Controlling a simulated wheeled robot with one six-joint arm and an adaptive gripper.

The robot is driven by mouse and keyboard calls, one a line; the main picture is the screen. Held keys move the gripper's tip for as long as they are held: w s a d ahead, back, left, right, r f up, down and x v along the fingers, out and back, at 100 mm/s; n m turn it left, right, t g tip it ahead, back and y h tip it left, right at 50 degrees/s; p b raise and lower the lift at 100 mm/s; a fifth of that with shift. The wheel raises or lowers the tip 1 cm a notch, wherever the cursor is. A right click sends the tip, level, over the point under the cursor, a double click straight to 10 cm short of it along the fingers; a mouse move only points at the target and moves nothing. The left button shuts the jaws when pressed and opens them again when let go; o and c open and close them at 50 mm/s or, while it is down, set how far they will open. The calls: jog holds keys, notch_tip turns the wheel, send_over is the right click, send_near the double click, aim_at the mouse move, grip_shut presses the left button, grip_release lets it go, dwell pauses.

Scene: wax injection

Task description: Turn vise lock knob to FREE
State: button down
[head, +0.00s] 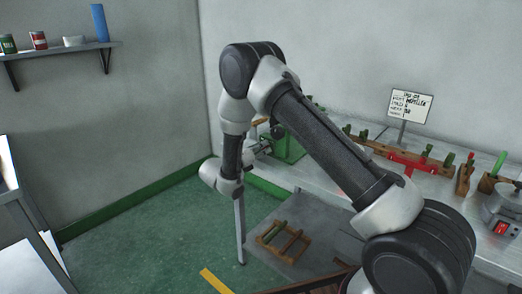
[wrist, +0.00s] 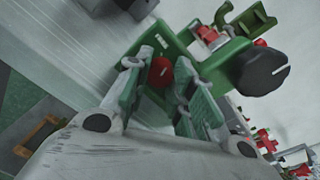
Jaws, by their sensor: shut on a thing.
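The green vise (wrist: 232,58) stands on the bench; in the head view its green body (head: 290,148) shows partly behind my arm. A round red knob (wrist: 161,71) with a short pale mark is on the vise, between my fingertips. My gripper (wrist: 158,78) is shut on this red knob, one finger on each side; the fingers partly hide it. A larger black knob (wrist: 263,68) with a white line is on the vise to the right, apart from the fingers. No FREE marking is legible. In the head view my gripper (head: 261,146) is small and beside the vise.
The grey bench (head: 320,180) runs along the wall, with wooden racks (head: 425,166) of green pieces and a red tool (head: 405,164) to the right. A sign (head: 410,106) stands behind. A wooden frame (head: 284,243) lies low, below the bench. Green floor is clear at left.

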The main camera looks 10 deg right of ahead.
jog(key=n, duration=0.4)
jog(key=shift+n, duration=0.3)
dwell(0.3)
jog(key=c, duration=1.5)
grip_release()
jog(key=shift+o, duration=0.2)
jog(key=shift+a, duration=0.1)
jog(key=v, duration=1.1)
jog(key=shift+s+a, duration=0.25)
jog(key=shift+a, duration=0.1)
